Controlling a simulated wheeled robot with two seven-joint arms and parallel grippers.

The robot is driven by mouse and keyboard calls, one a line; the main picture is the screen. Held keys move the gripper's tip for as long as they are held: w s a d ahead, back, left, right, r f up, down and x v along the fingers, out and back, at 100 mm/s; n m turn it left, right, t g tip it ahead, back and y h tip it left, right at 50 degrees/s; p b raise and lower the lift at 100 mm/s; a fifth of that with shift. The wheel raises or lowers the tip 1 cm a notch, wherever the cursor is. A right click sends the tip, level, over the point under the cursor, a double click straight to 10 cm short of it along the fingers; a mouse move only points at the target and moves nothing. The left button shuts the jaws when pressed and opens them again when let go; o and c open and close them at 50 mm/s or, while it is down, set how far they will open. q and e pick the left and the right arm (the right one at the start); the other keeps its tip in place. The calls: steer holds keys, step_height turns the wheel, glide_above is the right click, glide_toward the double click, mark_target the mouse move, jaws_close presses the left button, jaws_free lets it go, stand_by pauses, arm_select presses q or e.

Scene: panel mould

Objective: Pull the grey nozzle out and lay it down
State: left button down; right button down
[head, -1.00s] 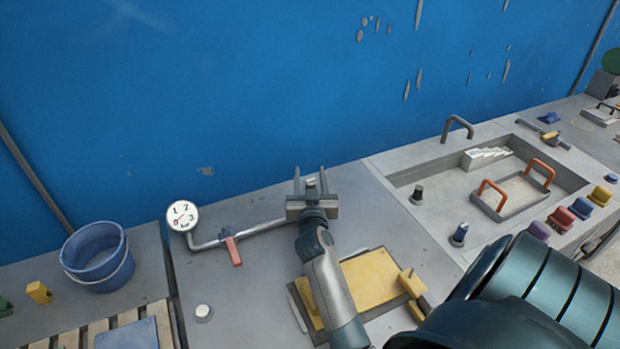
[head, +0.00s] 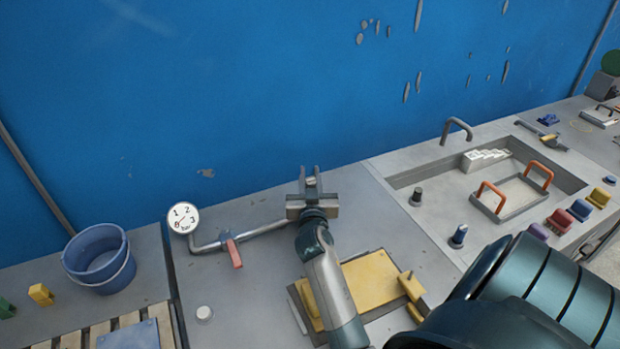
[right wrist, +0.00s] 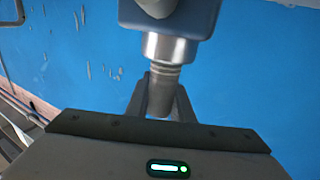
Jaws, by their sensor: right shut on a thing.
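The grey nozzle (right wrist: 162,95) shows in the right wrist view as a ridged cylinder, with its upper end against a shiny steel collar (right wrist: 170,48) under a blue-grey fitting (right wrist: 172,14). My right gripper (right wrist: 161,108) is shut on the nozzle, one finger on each side. In the head view my right gripper (head: 310,181) points toward the blue wall, with a small part of the nozzle (head: 311,182) between its fingers. My gripper body hides the pipe's far end there. I cannot tell how deep the nozzle sits. My left gripper is not in view.
Left of my right gripper are a pipe (head: 265,230) with a red-handled valve (head: 233,252) and a round gauge (head: 183,218). A yellow plate (head: 372,281) lies below right. A blue bucket (head: 99,258) stands left. A sink basin (head: 408,178) is right. Some grey worktop (head: 245,300) is clear.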

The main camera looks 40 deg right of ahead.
steer(key=shift+r+p, duration=1.45)
steer(key=shift+r, duration=0.45)
steer(key=shift+r, duration=0.1)
steer(key=shift+r+p, duration=1.7)
steer(key=shift+r, duration=0.2)
steer(key=s+a+f+n+t+y+b, duration=0.2)
steer(key=s+a+n+y+b, duration=0.2)
steer(key=a, duration=1.1)
steer(key=s+a+f+n+t+y+b, duration=0.2)
steer(key=s+a+y+b, duration=0.4)
steer(key=s+a, duration=0.4)
steer(key=a+f+n+y, duration=0.1)
steer(key=a+n, duration=0.1)
steer(key=a, duration=0.3)
steer(key=shift+s+a+y, duration=0.3)
steer(key=shift+s, duration=0.05)
steer(key=shift+f, duration=0.1)
